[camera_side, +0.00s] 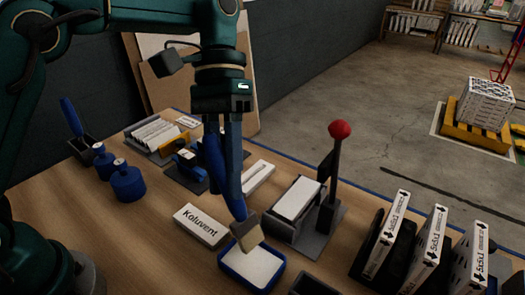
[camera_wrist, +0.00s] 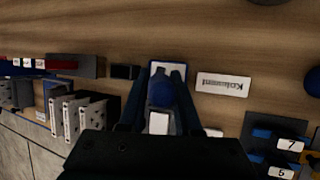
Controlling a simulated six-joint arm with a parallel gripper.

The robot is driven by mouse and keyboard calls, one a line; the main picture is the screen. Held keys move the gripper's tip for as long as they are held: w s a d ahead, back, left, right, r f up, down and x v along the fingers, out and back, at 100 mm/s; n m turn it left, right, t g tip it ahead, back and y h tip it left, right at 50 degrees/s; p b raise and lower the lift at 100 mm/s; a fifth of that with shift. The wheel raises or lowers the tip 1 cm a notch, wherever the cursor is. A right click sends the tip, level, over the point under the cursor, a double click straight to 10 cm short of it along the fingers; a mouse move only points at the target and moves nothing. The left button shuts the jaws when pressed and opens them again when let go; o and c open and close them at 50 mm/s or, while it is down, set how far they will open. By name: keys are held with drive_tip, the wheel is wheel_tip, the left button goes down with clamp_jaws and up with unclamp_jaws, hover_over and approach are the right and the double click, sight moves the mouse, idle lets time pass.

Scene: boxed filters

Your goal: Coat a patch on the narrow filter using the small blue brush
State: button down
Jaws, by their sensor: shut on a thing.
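My gripper (camera_side: 228,185) points down and is shut on a blue brush (camera_side: 214,158). The brush is tilted, its pale bristles (camera_side: 246,236) low over the far side of a blue tray (camera_side: 224,272) with white contents; whether they touch is unclear. In the wrist view, the brush's blue handle end (camera_wrist: 160,92) shows between my fingers (camera_wrist: 158,110), and the tray rim (camera_wrist: 153,68) is partly hidden. A white filter (camera_side: 297,197) lies in a grey fixture with a red-knobbed lever. A slim white piece (camera_side: 257,178) lies behind it. I cannot tell which is the narrow filter.
A white Koluvent box (camera_side: 201,226) lies left of the tray. Several boxed filters (camera_side: 430,250) stand in dark racks at right. Blue jars (camera_side: 128,183) and another blue handle (camera_side: 71,115) in a dark holder are at left. The red-knobbed lever (camera_side: 339,130) stands tall. The front-left table is clear.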

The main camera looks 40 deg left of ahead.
drive_tip(key=shift+f, duration=3.1)
drive_tip(key=shift+r, duration=0.1)
drive_tip(key=shift+r, duration=3.45)
drive_tip(key=shift+a, duration=0.1)
